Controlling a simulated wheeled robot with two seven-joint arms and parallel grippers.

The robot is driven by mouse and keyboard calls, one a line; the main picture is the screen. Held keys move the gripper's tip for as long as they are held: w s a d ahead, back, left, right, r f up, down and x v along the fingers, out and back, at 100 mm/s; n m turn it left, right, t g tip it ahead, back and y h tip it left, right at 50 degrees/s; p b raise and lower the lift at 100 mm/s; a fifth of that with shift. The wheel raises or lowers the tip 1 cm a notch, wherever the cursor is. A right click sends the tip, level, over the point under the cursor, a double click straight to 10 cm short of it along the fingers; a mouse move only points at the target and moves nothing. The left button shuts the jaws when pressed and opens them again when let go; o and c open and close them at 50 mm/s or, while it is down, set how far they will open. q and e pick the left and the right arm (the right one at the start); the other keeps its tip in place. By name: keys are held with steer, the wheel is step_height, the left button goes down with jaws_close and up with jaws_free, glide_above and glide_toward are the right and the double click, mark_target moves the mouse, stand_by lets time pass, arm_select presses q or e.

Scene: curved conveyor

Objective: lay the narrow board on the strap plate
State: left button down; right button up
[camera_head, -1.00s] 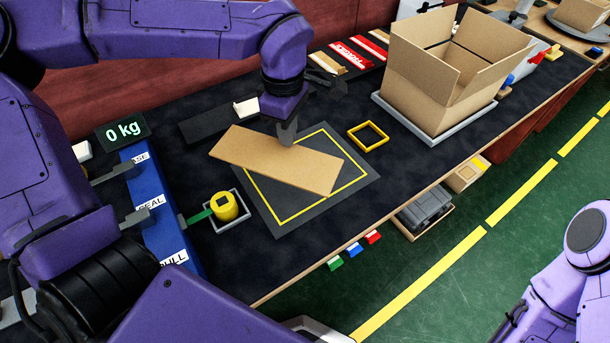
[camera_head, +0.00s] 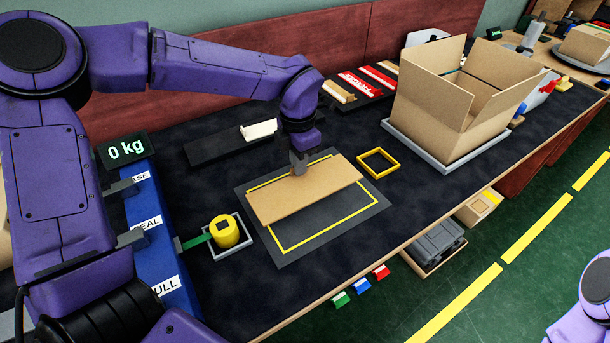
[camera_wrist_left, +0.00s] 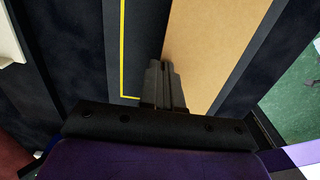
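The narrow board (camera_head: 305,190) is a flat tan rectangle over the dark plate with a yellow outline (camera_head: 330,235), which I take as the strap plate. Its long sides run about parallel to the plate's back and front edges, and it covers part of the outline. My left gripper (camera_head: 298,168) points down at the middle of the board's back long edge, shut on it. In the left wrist view the fingers (camera_wrist_left: 163,88) are close together at the edge of the board (camera_wrist_left: 210,50). I cannot tell whether a gap is left under the board. My right gripper is out of view.
A yellow square frame (camera_head: 378,163) lies right of the plate. A yellow cylinder (camera_head: 224,232) stands in a small tray to the left, near a blue labelled block (camera_head: 150,225). An open carton (camera_head: 440,110) stands at the back right. A dark strip (camera_head: 215,148) lies behind.

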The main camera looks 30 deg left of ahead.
arm_select(q)
steer(key=f, duration=0.1)
steer(key=w+f, duration=0.1)
steer(key=f, duration=0.2)
steer(key=shift+w+d+f, duration=0.1)
steer(key=shift+w+f, duration=0.25)
steer(key=shift+f, duration=0.2)
steer(key=shift+f, duration=0.2)
steer(key=c, duration=1.4)
jaws_free()
steer(key=shift+o, duration=0.2)
step_height(320, 180, up, 12)
steer(key=shift+r+p, duration=0.25)
steer(key=shift+p, duration=0.2)
